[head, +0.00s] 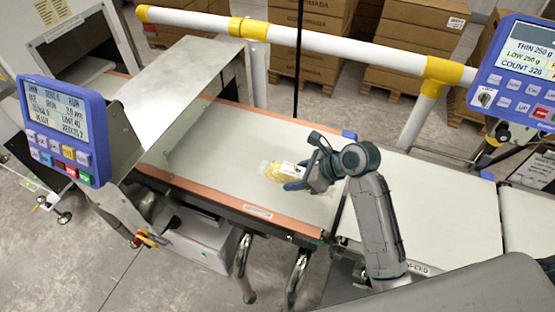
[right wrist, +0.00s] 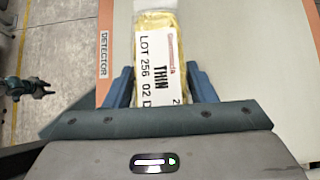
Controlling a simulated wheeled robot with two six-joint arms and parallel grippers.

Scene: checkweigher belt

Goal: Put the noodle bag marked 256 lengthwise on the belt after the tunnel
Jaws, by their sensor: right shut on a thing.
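The noodle bag (head: 286,171) is a clear and yellow pack lying over the belt (head: 235,150) just past the metal tunnel cover (head: 190,85). In the right wrist view its white label (right wrist: 160,62) reads THIN and LOT 256. My right gripper (head: 305,180) is shut on the bag, with a blue finger on each side of it. In the right wrist view the bag (right wrist: 182,22) points away from the gripper, its long side roughly along the belt's edge strip. Whether the bag touches the belt I cannot tell.
An orange edge strip (right wrist: 105,50) marked DETECTOR runs beside the belt. A second white belt section (head: 440,200) lies to the right. Blue control panels (head: 62,125) stand left and upper right (head: 520,70). A white and yellow rail (head: 340,47) crosses behind, before stacked cartons.

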